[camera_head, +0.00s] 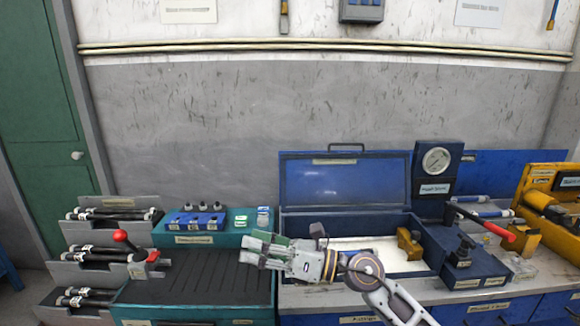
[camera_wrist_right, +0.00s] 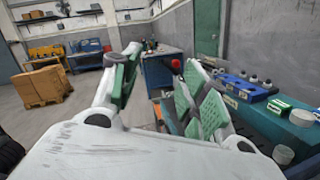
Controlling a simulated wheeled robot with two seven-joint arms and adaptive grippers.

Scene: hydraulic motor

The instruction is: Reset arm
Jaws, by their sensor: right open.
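My right gripper (camera_head: 262,249) is over the right part of the teal workbench, its fingers pointing left. In the right wrist view its green-padded fingers (camera_wrist_right: 150,92) stand apart with nothing between them. A red-knobbed lever (camera_head: 121,237) stands on the grey rack at the left, apart from the gripper; its red knob (camera_wrist_right: 176,65) also shows in the wrist view beyond the fingers. My left gripper is not in the head view.
An open blue case (camera_head: 345,182) stands behind my right arm, with a pressure gauge box (camera_head: 436,165) and a red-handled pump (camera_head: 485,222) to its right. A blue block (camera_head: 195,221) sits on the teal bench (camera_head: 162,239). The ribbed bench top (camera_head: 190,280) is clear.

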